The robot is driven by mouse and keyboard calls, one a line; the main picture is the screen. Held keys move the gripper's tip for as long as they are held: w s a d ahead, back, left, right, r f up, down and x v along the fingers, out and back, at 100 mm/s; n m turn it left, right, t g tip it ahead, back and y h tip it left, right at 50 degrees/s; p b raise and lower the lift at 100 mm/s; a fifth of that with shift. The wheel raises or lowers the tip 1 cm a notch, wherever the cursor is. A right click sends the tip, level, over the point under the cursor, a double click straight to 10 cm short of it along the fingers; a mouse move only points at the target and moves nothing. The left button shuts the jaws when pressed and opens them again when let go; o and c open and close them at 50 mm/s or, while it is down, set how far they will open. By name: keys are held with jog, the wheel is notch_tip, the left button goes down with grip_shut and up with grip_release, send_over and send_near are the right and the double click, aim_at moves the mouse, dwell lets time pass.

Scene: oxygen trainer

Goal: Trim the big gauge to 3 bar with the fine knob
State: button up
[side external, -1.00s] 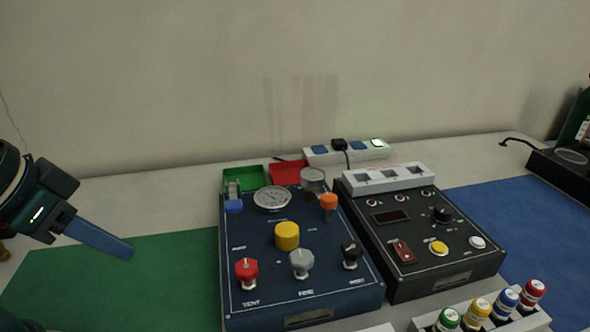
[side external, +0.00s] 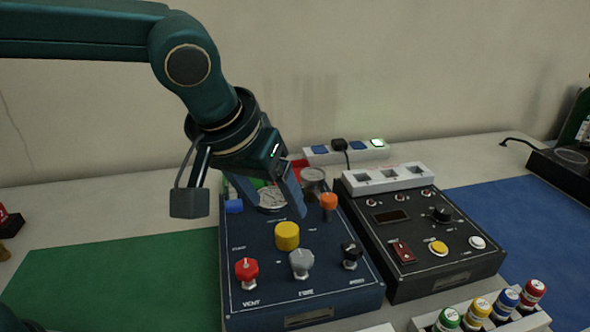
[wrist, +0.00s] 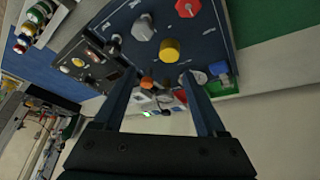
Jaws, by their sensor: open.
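The grey fine knob (side external: 301,262) stands at the front of the blue panel (side external: 240,304), between a red and a black knob. It also shows in the wrist view (wrist: 143,27), beyond the fingers. The big gauge (side external: 271,199) is a round white dial at the back of the panel, partly hidden by my gripper. Its needle reading is too small to tell. My gripper (side external: 283,211) is open and empty above the panel, behind the yellow knob and apart from the fine knob. In the wrist view its fingers (wrist: 159,74) are spread wide.
A yellow knob (side external: 287,235) stands between my gripper and the fine knob. The red vent knob (side external: 246,271), black knob (side external: 350,255) and orange knob (side external: 328,202) stand close by. A black panel (side external: 424,276) adjoins on the right. The green mat (side external: 120,270) is clear.

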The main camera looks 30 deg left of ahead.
jog(key=m+g, duration=0.1)
send_over(301, 256)
jog(key=s, duration=0.2)
notch_tip(301, 256, down, 4)
jog(key=shift+s+f, duration=0.15)
jog(key=shift+f, duration=0.2)
jog(key=shift+x, duration=2.15)
grip_shut()
